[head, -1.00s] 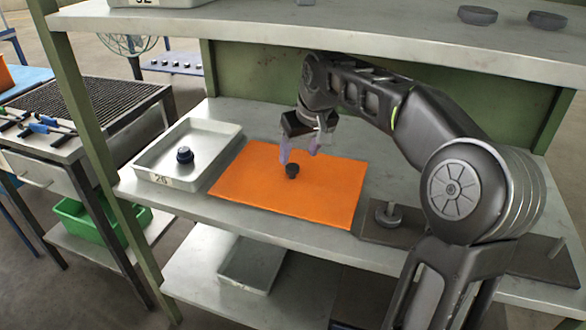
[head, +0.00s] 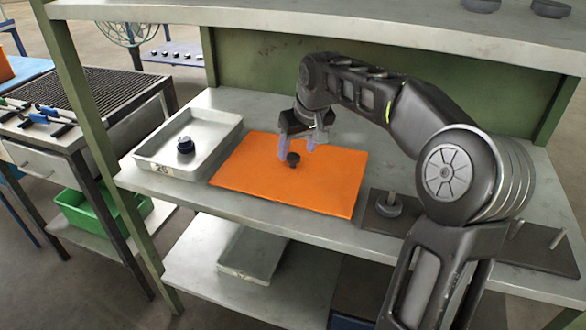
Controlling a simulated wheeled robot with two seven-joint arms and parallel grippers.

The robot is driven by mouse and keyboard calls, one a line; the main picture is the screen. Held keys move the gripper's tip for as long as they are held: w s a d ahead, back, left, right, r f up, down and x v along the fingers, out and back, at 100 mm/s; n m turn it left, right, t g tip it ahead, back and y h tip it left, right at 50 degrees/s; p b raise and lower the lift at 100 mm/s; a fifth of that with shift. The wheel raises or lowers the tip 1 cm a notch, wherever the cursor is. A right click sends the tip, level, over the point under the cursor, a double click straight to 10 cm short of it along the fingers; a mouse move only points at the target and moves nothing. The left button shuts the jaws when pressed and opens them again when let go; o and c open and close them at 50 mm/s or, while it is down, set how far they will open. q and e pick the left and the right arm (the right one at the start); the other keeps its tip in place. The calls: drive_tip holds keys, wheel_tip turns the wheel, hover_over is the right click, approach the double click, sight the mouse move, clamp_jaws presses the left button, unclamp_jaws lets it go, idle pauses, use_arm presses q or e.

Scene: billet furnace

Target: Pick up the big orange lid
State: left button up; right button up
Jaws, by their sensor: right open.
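The big orange lid (head: 260,183) is a flat orange slab lying on the middle shelf of the workbench. A small black knob (head: 293,161) stands up near its middle. My right gripper (head: 297,151) reaches in from the right over the lid, pointing down. Its two pale purple fingers are spread apart and empty, one left of the knob and one right and slightly behind it. I cannot tell whether the fingertips are level with the knob or touch it. My left gripper is out of view.
A grey tray (head: 221,139) holding a dark round knob-like piece (head: 185,145) stands left of the lid. A dark plate with upright pegs (head: 372,222) lies to the right. The upper shelf (head: 330,35) overhangs behind my right arm. A green post (head: 95,140) stands at left.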

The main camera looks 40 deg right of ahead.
sight(294, 157)
drive_tip(key=x, duration=0.4)
drive_tip(key=shift+w+f, duration=0.25)
drive_tip(key=shift+f, duration=0.05)
drive_tip(key=shift+c, duration=0.5)
clamp_jaws()
idle(0.3)
